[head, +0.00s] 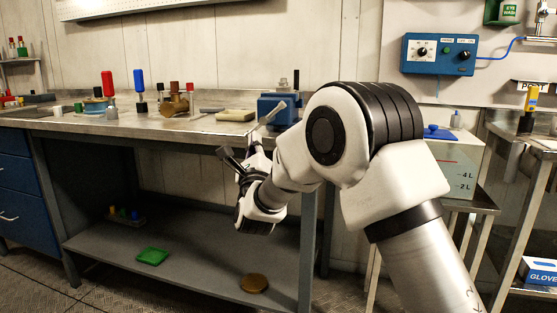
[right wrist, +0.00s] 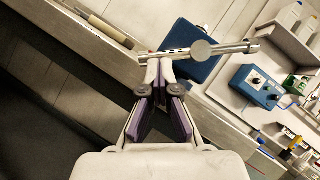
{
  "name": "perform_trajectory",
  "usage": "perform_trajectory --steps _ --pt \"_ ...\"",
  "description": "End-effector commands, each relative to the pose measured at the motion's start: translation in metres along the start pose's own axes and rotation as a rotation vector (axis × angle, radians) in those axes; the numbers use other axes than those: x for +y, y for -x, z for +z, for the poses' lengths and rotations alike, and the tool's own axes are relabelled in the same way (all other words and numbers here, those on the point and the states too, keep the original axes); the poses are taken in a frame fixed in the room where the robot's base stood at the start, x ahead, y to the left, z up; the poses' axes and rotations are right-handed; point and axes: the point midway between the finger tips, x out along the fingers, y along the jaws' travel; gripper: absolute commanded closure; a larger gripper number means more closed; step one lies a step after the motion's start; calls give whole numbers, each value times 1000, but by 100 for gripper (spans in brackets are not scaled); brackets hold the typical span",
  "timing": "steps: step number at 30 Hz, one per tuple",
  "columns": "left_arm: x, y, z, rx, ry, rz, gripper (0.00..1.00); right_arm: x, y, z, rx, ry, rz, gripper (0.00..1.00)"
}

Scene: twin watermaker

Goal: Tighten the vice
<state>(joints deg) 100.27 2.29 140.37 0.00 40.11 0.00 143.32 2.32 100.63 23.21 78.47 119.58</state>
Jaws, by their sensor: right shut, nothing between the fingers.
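The blue vice (head: 279,107) sits at the right end of the workbench, near its front edge. Its metal handle bar (head: 276,112) slants out at the front. In the right wrist view the vice body (right wrist: 190,66) lies behind the bar, which crosses a round screw head (right wrist: 200,49). My right gripper (head: 254,143) is just below and in front of the vice. Its fingers (right wrist: 160,75) are shut and empty, with the tips close to the left part of the bar. I cannot tell whether they touch it. My left gripper is not in view.
A lower shelf (head: 200,262) lies beneath. A blue control box (head: 438,54) hangs on the wall at right.

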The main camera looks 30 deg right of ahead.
Motion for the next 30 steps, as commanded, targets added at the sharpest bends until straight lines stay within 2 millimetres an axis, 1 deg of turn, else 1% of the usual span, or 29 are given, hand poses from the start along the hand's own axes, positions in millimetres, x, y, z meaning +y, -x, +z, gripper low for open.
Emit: perform_trajectory --steps 1,3,9,12,16,21,30 --pt "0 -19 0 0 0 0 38 7 3 -4 -3 -35 -25 100" --pt "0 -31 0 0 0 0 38 9 2 -1 -4 -91 -62 100" --pt "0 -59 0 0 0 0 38 11 -4 6 -2 -240 -161 100" --pt "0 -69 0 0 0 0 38 12 -7 11 -2 -305 -204 100" --pt "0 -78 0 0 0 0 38 11 -11 16 -1 -375 -251 100" --pt "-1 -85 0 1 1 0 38 10 -14 19 1 -371 -248 100" --pt "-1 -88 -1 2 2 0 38 9 -16 22 2 -368 -246 100"
